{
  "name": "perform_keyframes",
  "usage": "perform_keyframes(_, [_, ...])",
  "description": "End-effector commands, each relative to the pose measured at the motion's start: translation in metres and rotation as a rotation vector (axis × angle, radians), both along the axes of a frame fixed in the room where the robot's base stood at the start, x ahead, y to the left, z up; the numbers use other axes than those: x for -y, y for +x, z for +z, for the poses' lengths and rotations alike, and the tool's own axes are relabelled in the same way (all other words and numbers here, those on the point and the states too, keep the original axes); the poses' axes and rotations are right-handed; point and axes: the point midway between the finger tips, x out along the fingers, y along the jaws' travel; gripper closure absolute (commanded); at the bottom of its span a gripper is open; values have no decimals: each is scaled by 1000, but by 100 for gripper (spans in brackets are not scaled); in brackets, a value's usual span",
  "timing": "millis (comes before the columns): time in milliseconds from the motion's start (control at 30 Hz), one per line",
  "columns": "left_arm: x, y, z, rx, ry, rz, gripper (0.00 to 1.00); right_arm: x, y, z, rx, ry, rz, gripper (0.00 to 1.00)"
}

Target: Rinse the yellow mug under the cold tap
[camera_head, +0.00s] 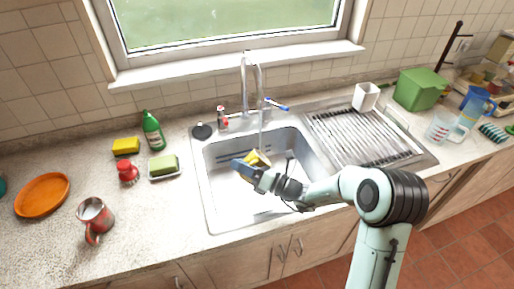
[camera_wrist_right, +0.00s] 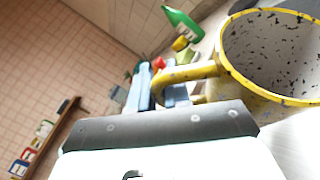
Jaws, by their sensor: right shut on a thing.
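The yellow mug (camera_head: 257,159) is inside the sink basin (camera_head: 228,207), below the tap (camera_head: 246,85). In the right wrist view the mug (camera_wrist_right: 262,97) is tilted, with dark specks over its inner wall. My right gripper (camera_head: 245,171) is shut on the mug's handle, which passes between its fingers in the right wrist view (camera_wrist_right: 160,88). The tap has a blue-marked lever (camera_head: 276,104) on its right and a red-marked one (camera_head: 222,116) on its left. A faint pale line runs below the spout; I cannot tell clearly whether it is water. My left gripper is out of view.
A ribbed drainboard (camera_head: 360,139) with a white cup (camera_head: 365,97) lies right of the basin. A green box (camera_head: 420,89) stands beyond. Left are a green bottle (camera_head: 153,131), sponge dish (camera_head: 164,167), red mug (camera_head: 95,216) and orange plate (camera_head: 43,195). The front-left counter is largely clear.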

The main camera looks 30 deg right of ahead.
Motion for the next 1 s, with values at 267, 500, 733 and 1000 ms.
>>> perform_keyframes(267, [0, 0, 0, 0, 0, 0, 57, 0, 0, 1, 2, 0, 1, 100])
perform_keyframes(500, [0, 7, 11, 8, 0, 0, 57, -5, -3, 16, 3, 0, 1, 100])
perform_keyframes(733, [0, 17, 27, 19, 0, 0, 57, -13, -9, 37, 4, 0, 2, 100])
perform_keyframes(1000, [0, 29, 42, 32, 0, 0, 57, -22, -16, 59, 5, -1, 0, 100])
